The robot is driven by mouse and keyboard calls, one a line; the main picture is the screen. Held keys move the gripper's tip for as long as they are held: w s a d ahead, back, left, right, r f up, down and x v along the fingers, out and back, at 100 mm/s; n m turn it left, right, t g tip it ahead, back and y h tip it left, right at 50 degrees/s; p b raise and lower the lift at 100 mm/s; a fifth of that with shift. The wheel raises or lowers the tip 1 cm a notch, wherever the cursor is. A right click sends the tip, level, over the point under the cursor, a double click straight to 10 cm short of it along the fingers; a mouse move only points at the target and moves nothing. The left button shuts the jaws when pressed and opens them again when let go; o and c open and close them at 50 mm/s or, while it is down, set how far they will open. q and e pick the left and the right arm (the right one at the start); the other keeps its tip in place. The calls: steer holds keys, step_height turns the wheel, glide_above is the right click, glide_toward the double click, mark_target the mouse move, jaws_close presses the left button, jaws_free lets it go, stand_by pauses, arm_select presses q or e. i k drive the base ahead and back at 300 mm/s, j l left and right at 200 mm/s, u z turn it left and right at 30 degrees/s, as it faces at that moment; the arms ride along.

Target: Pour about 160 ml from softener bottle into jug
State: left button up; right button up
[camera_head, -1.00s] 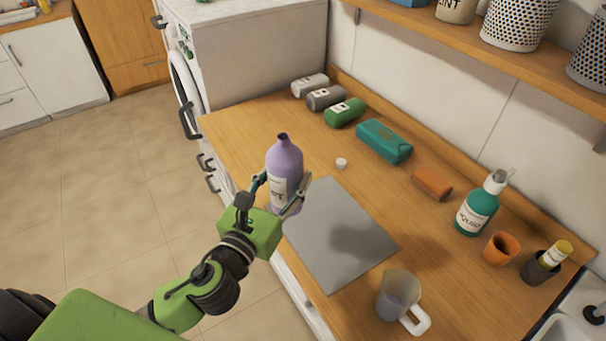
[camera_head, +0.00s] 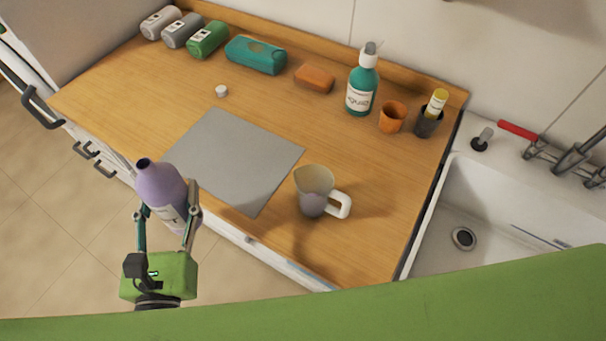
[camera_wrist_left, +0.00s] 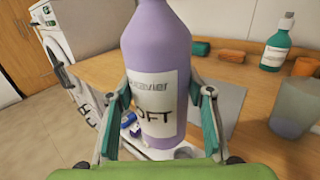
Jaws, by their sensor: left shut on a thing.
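The purple softener bottle (camera_head: 162,188) is held by my left gripper (camera_head: 166,216), which is shut around its body. The bottle is uncapped, with a dark open mouth, and stands close to upright in front of the counter's front edge. In the left wrist view the bottle (camera_wrist_left: 157,60) and its label fill the middle, between the two fingers (camera_wrist_left: 157,100). The jug (camera_head: 314,188) stands on the counter to the right, its white handle pointing right, with purplish contents low inside. The jug also shows in the left wrist view (camera_wrist_left: 294,108). My right gripper is out of view.
A grey mat (camera_head: 235,160) lies between bottle and jug. A small white cap (camera_head: 221,91) lies behind it. A teal pump bottle (camera_head: 362,85), an orange cup (camera_head: 392,117) and a dark cup (camera_head: 428,122) stand behind the jug. The sink (camera_head: 480,215) is at right.

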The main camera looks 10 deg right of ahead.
mark_target(314, 183)
steer(key=k+l+z, duration=0.15)
steer(key=k+z, duration=0.2)
steer(key=k, duration=0.25)
steer(key=k+j+z, duration=0.2)
steer(key=j+z, duration=0.25)
steer(key=k+j+z, duration=0.25)
steer(key=z, duration=0.15)
steer(key=i+j, duration=0.15)
steer(key=i, duration=0.15)
